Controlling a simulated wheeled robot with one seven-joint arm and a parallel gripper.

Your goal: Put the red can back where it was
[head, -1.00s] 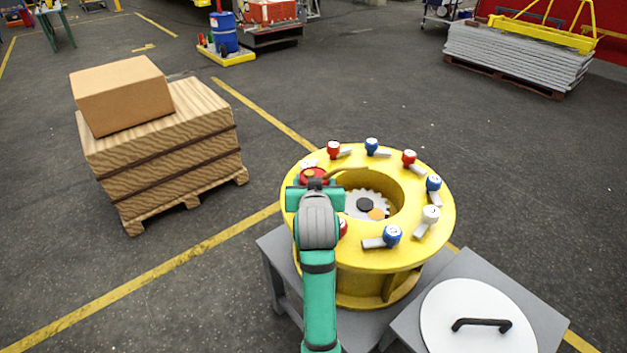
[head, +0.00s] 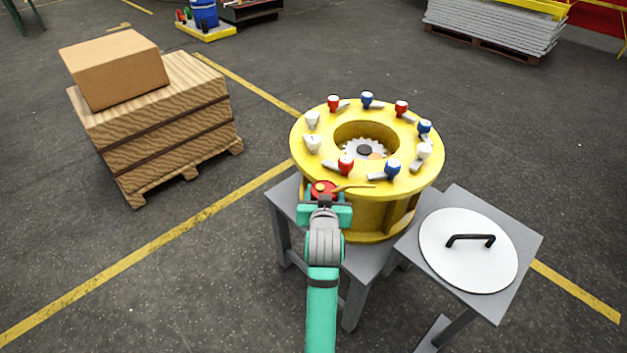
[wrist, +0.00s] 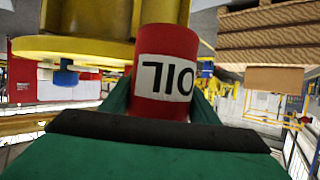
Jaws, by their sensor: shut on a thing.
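The red can (head: 323,187), with a long thin spout, is held at the near left side of the yellow ring (head: 370,213). In the wrist view the red can (wrist: 172,48) shows a white label reading OIL, upside down. My gripper (head: 325,206) is shut around the can, with a green finger on each side of it in the wrist view. The can looks clear of the ring's top, but I cannot tell its exact height. The can's far side is hidden.
Red, blue and white valves, such as a red one (head: 346,164), stand around the ring's top. The ring rests on a grey table (head: 284,196). A white lid (head: 468,268) with a black handle lies on a grey stand at right. A pallet stack (head: 160,130) stands left.

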